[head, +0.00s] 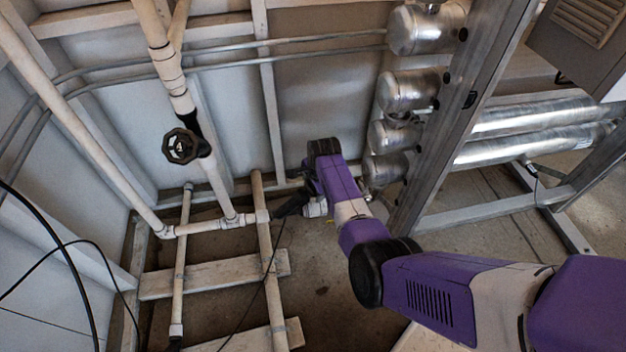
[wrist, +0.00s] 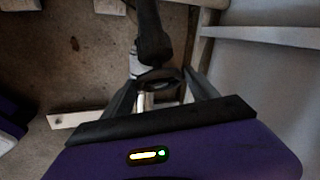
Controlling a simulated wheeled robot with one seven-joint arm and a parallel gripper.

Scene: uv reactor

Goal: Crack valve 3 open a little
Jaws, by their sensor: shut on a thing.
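My gripper (wrist: 160,88) is shut on a dark valve handle (wrist: 157,75), with one finger on each side of it. The handle sits on a pale pipe fitting (wrist: 136,66), and a bright metal stem shows between the fingers. In the head view my gripper (head: 288,205) is low by the wall, beside the pale pipes, and my arm hides much of the held valve. Another valve with a black round handwheel (head: 180,146) is on the upright pipe to the left, apart from my gripper.
Pale pipes (head: 200,227) run along the floor and wall left of my gripper. Shiny metal cylinders (head: 408,91) on a steel frame (head: 462,120) stand close on the right. Wooden planks (head: 213,281) lie on the floor, and thin black cables hang at the left.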

